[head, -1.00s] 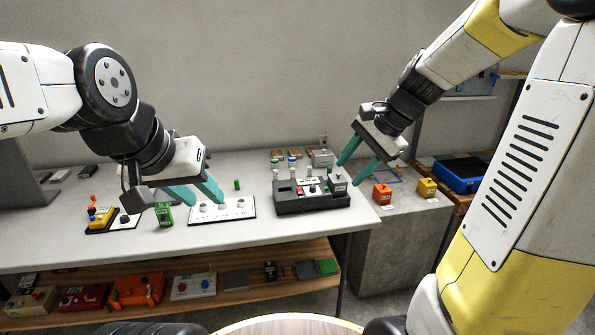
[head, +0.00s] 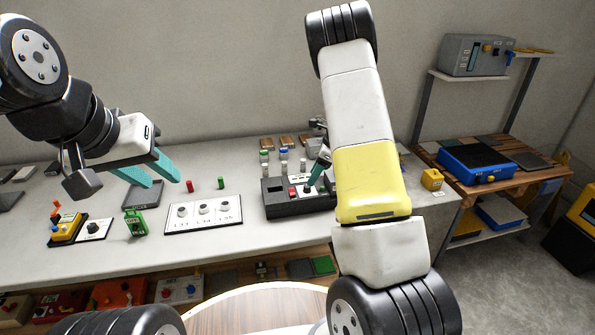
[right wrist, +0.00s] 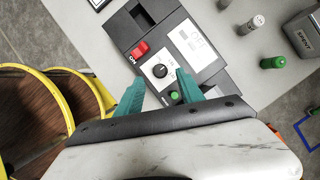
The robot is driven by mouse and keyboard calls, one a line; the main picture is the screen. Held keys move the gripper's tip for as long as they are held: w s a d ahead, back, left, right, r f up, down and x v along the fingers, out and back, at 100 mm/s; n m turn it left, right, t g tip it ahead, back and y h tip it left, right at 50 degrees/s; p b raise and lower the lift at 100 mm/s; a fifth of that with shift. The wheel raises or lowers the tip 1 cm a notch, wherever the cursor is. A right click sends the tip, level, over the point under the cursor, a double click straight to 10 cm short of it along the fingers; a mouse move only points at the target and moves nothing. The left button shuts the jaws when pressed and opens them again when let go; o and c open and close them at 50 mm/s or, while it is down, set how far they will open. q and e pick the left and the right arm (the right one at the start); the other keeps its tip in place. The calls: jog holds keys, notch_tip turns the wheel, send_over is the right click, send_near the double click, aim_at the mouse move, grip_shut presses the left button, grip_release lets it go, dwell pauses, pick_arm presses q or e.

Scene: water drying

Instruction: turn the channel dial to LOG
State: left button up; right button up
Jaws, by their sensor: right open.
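A dark grey device (head: 283,205) sits on the table. In the right wrist view its top (right wrist: 124,31) carries a round black dial (right wrist: 160,71) on a white plate, between a red ON switch (right wrist: 139,50) and a green button (right wrist: 174,95). The marks around the dial are too small to read, so its setting is unclear. My right gripper (right wrist: 160,88) is open, its teal fingers on either side below the dial; contact is not visible. In the head view my right arm hides part of the device. My left gripper (head: 163,182) is open and empty above the table.
A white panel with three knobs (head: 204,214) lies left of the device. A small green device (head: 136,224) and a yellow one (head: 66,228) stand further left. Several small bottles stand behind the device, including a green-capped one (right wrist: 272,62).

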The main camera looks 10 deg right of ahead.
aim_at(307, 186)
jog(key=shift+x, duration=2.35)
jog(key=shift+c, duration=0.5)
grip_shut()
